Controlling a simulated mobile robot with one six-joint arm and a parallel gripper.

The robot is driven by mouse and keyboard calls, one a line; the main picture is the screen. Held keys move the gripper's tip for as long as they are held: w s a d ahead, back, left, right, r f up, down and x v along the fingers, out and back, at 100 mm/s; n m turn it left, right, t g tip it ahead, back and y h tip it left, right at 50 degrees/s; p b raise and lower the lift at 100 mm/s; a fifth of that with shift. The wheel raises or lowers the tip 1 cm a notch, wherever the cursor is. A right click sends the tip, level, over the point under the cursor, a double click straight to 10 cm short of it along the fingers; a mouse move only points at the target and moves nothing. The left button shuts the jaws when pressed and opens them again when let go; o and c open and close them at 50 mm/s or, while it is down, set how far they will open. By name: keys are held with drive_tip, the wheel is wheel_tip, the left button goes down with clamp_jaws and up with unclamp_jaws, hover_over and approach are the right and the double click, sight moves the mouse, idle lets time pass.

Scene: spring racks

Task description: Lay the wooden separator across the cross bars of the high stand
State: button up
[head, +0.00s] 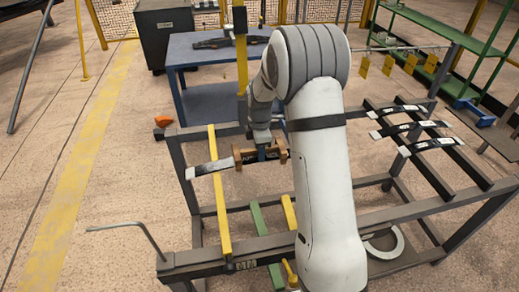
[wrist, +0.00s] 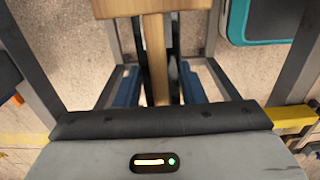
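The wooden separator (head: 238,158) is a light brown piece with a block at each end. In the wrist view the separator (wrist: 155,55) shows as a narrow bar meeting a wider block at the top. My gripper (head: 264,153) is at its middle, with blue fingers (wrist: 158,90) on both sides, and appears shut on it. The separator is over the left part of the grey stand (head: 385,212), near its yellow bar (head: 220,195). I cannot tell whether it touches anything. A dark strip with a white end (head: 209,168) lies beside it across that bar. My arm hides the stand's middle.
Several dark leaf springs with white labels (head: 410,128) lie across dark bars (head: 425,165) at the stand's right. A blue table (head: 205,55) and dark cabinet (head: 163,30) stand behind. A green shelf (head: 430,20) is back right. A bent grey rod (head: 135,226) sticks out front left.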

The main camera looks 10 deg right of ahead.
drive_tip(key=shift+o, duration=0.2)
wheel_tip(320, 180, up, 8)
drive_tip(key=shift+f, duration=0.1)
idle(0.4)
idle(0.8)
drive_tip(key=s+r+m+t, duration=0.1)
drive_tip(key=s+r+m, duration=0.2)
drive_tip(key=s+m, duration=0.3)
drive_tip(key=s+r+m, duration=0.3)
drive_tip(key=s+m, duration=0.3)
drive_tip(key=s, duration=0.7)
drive_tip(key=s+r+m+t+p, duration=0.1)
drive_tip(key=s+r+m, duration=0.2)
drive_tip(key=s, duration=0.7)
drive_tip(key=m, duration=0.2)
drive_tip(key=shift+s+a+r+m+t, duration=0.2)
drive_tip(key=shift+s+a+m+t, duration=0.1)
drive_tip(key=shift+s+a+m, duration=0.1)
